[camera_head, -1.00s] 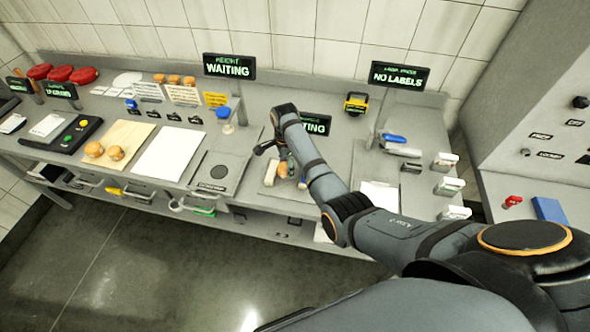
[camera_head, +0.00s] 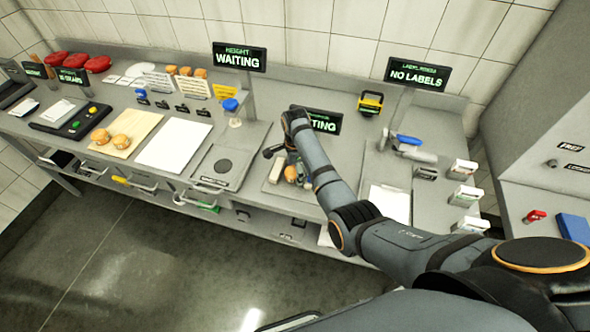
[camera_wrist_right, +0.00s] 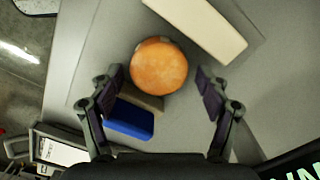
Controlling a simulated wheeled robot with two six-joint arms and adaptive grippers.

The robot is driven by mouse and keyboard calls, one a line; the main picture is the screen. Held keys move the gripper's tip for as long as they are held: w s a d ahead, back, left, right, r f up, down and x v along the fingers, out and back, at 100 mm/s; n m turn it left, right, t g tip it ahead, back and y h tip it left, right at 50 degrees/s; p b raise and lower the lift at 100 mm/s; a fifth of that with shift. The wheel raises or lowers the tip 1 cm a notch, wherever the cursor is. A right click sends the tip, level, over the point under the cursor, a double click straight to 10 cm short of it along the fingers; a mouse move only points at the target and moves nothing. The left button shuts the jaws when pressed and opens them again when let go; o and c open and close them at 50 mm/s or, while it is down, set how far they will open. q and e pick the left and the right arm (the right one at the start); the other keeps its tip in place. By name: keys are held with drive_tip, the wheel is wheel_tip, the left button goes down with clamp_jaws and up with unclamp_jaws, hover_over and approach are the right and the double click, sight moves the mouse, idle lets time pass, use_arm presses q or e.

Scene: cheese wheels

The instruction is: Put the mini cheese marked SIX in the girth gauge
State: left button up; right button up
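In the right wrist view an orange mini cheese (camera_wrist_right: 158,65) lies between a cream bar (camera_wrist_right: 200,25) and a blue block (camera_wrist_right: 129,119) with a brown face, which look like the girth gauge's parts. No mark is readable on the cheese. My right gripper (camera_wrist_right: 162,85) is open, one finger on each side of the cheese, with visible gaps. In the head view the cheese (camera_head: 290,173) and cream bar (camera_head: 277,168) show beside my right forearm, which hides part of the gauge. The right gripper (camera_head: 272,150) is small and partly hidden there. My left gripper is not in view.
Two mini cheeses (camera_head: 121,142) sit on a wooden board (camera_head: 140,128), left of a white sheet (camera_head: 174,146). Several more stand at the back. A height stand with a blue top (camera_head: 230,104) is left of the arm. A sign (camera_head: 320,122) stands behind the gripper.

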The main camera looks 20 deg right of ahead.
drive_tip(key=shift+r, duration=0.1)
drive_tip(key=shift+a+r, duration=0.1)
drive_tip(key=shift+r, duration=0.2)
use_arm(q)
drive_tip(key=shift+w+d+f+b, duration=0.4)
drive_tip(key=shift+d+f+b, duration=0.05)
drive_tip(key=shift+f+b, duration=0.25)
use_arm(e)
wheel_tip(320, 180, up, 12)
drive_tip(key=shift+f, duration=0.15)
